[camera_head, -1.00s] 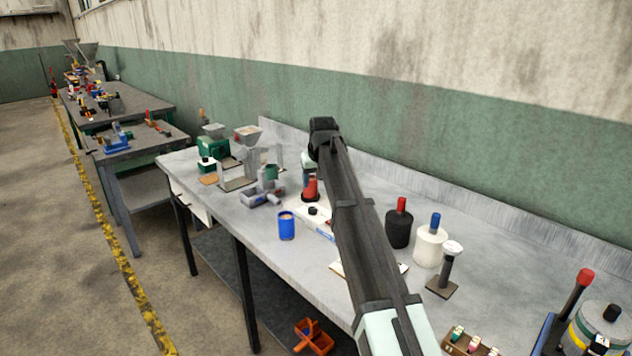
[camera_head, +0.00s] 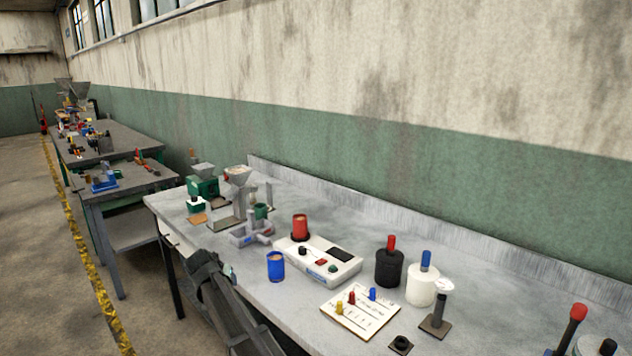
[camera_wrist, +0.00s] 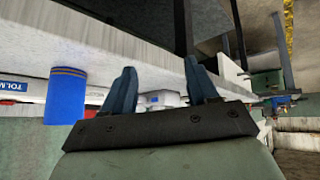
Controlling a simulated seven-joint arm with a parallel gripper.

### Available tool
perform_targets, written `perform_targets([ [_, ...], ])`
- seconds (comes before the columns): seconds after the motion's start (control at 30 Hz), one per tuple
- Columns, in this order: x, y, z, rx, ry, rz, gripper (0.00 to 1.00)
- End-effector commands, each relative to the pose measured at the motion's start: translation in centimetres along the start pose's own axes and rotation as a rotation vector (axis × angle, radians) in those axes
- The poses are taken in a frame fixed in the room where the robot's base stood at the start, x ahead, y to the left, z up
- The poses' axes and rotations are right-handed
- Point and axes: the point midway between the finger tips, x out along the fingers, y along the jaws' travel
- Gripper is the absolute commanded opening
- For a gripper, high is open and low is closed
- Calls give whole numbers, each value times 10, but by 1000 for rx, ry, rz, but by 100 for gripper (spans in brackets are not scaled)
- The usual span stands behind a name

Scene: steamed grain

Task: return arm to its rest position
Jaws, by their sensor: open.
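My gripper shows in the wrist view (camera_wrist: 160,68) with its two blue-grey fingers apart and nothing between them. In the head view my dark arm reaches in from the bottom, and its end is at the table's front edge, left of the blue cup (camera_head: 276,266). The gripper's fingers are mostly hidden there. The blue cup stands upright on the grey table (camera_head: 470,290), apart from the gripper. It also shows in the wrist view (camera_wrist: 66,97), left of the fingers.
A hopper machine (camera_head: 240,195) stands at the left end.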

Motion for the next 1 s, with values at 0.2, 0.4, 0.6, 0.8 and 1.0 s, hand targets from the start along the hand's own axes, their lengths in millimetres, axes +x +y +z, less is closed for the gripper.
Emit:
perform_targets([
  [0.2, 53, -13, 74, -53, -56, 39, 58],
  [0.4, 100, -14, 146, -106, -116, 80, 58],
  [0.6, 140, -12, 222, -164, -175, 118, 58],
  [0.8, 174, 3, 301, -220, -240, 158, 58],
  [1.0, 200, 44, 383, -259, -337, 198, 58],
])
